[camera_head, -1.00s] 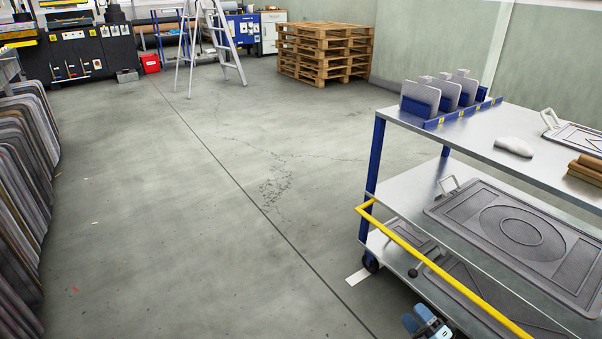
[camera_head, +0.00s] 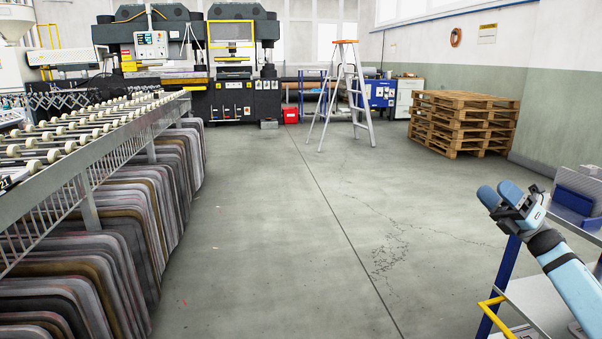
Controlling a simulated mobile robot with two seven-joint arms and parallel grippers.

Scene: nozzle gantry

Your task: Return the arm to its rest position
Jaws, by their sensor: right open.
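My right gripper (camera_head: 501,196) is raised at the right side of the head view, in front of the near left corner of the trolley. Its two blue-tipped fingers point up and to the left, with nothing between them. The light blue arm link comes in from the lower right edge. The gripper hides part of the trolley's blue post and top. My left arm and gripper do not show.
The trolley (camera_head: 543,298) with its yellow handle stands at right. A roller conveyor (camera_head: 115,140) with several mats beneath runs along the left. Pallets (camera_head: 462,124) and a stepladder (camera_head: 345,98) stand further back. The middle floor is clear.

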